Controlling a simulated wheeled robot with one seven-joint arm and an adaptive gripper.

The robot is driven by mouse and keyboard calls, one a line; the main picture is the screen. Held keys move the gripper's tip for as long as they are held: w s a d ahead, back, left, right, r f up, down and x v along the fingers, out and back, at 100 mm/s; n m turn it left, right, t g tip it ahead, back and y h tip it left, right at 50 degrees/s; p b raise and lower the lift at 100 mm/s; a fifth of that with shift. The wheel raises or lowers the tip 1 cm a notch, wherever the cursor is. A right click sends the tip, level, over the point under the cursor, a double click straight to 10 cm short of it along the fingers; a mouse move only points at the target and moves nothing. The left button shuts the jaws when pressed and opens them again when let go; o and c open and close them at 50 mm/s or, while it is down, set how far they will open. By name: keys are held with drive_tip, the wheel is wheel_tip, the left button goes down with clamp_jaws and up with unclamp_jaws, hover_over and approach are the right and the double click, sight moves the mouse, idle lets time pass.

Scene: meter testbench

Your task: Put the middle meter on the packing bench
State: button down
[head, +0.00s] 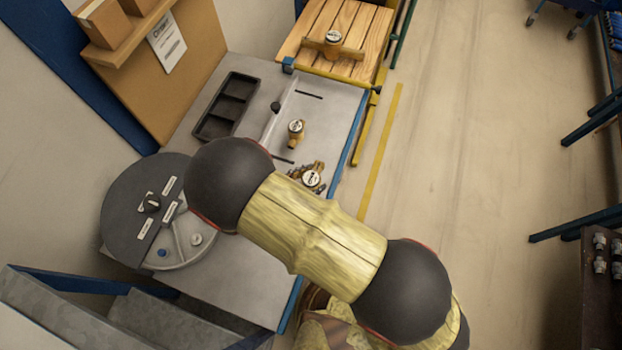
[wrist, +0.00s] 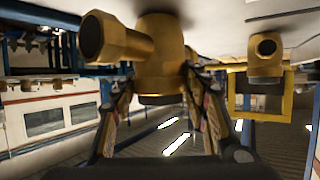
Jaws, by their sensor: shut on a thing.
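Three brass meters with white round dials show in the head view. My gripper (head: 307,174), partly hidden by my arm, is shut on the nearest meter (head: 312,179). In the wrist view my gripper (wrist: 160,105) has a finger on each side of this brass meter (wrist: 157,55), its pipe end facing the camera. I cannot tell whether it touches the bench. A second meter (head: 296,131) stands apart, farther up the grey bench; a brass meter also shows at the right of the wrist view (wrist: 265,58). A third meter (head: 333,40) is on a wooden-slatted top (head: 358,22).
The grey bench (head: 230,275) carries a black compartment tray (head: 226,107) and a round dark-and-grey unit (head: 125,215). A cardboard-coloured panel with a shelf (head: 130,38) stands behind. Open floor with a yellow line (head: 381,150) lies to the right.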

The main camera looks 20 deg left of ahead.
drive_tip(key=c, duration=1)
unclamp_jaws()
drive_tip(key=shift+f, duration=0.1)
drive_tip(key=v, duration=0.7)
drive_tip(key=shift+s+a, duration=0.2)
